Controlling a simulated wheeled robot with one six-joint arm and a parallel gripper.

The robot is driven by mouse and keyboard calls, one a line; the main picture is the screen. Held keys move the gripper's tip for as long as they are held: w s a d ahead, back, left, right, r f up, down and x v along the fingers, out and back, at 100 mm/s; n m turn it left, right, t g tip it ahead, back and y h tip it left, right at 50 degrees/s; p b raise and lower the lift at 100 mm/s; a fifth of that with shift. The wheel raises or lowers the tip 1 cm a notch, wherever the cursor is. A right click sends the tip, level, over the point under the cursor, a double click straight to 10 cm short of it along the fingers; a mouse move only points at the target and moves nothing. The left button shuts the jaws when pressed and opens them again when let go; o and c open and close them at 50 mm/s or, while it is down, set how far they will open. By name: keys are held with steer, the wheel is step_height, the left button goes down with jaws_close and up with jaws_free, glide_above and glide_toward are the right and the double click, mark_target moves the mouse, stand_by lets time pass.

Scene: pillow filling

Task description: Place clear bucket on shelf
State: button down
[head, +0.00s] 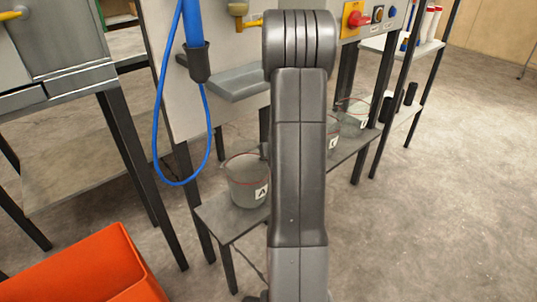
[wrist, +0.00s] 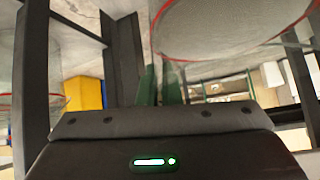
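A clear bucket (head: 247,182) with a red rim and a label "A" stands upright on the low dark shelf (head: 226,221), left of my arm. Two more clear red-rimmed buckets stand to the right of my arm: one (head: 333,134) is partly hidden by it, the other (head: 353,114) is farther back. In the head view my gripper is hidden behind my arm.
A blue hose (head: 158,120) hangs in front of the grey machine panel. A small grey ledge (head: 236,84) juts out above the low shelf. An orange bin (head: 90,272) is at lower left. The floor (head: 430,220) at right is clear.

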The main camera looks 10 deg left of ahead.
steer(key=shift+f, duration=0.1)
steer(key=c, duration=1.6)
jaws_free()
steer(key=shift+r, duration=0.2)
steer(key=p+v, duration=0.6)
steer(key=v, duration=0.6)
